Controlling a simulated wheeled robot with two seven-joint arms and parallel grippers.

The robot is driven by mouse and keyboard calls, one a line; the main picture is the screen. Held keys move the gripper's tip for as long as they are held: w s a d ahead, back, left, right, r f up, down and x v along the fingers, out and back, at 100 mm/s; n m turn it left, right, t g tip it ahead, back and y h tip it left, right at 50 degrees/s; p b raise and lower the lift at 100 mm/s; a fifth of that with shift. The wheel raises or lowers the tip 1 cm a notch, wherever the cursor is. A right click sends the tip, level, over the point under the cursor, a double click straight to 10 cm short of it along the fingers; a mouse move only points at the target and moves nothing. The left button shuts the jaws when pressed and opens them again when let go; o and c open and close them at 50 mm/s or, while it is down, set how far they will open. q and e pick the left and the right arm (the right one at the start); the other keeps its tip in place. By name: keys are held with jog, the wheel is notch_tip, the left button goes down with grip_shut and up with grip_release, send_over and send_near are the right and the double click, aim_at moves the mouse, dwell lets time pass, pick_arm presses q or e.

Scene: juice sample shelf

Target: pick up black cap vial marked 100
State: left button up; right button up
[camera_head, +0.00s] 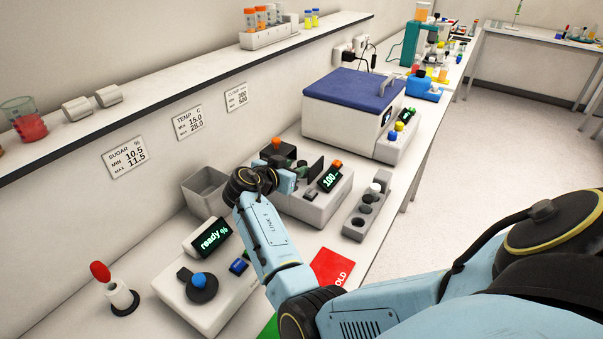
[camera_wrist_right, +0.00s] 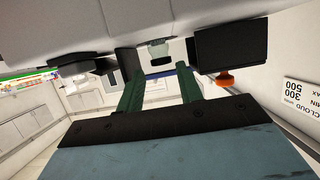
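The instrument with the green "100" readout (camera_head: 329,179) stands mid-bench. My right gripper (camera_head: 281,172) reaches to its left side; its fingers are hard to make out there. In the right wrist view two dark green fingers (camera_wrist_right: 158,82) stand apart with a clear gap, pointing at the grey instrument body (camera_wrist_right: 60,25). A small pale and dark piece (camera_wrist_right: 158,50) shows between and beyond the fingertips; I cannot tell whether it is a vial. No black cap vial marked 100 can be made out for certain. My left gripper is out of view.
A grey rack (camera_head: 354,228) with dark round slots and a white-topped piece stands right of the instrument. A grey bin (camera_head: 201,187) is behind my arm. The "ready %" device (camera_head: 213,238) and red mat (camera_head: 331,268) are nearer. A blue-lidded box (camera_head: 352,88) stands beyond.

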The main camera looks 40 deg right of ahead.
aim_at(302, 163)
jog(key=x, duration=0.2)
jog(key=p+x, duration=0.1)
jog(key=x, duration=0.2)
jog(key=shift+w+d+f, duration=0.15)
jog(key=shift+d+f, duration=0.05)
jog(key=shift+f, duration=0.15)
jog(key=shift+c, duration=0.3)
jog(key=c, duration=0.7)
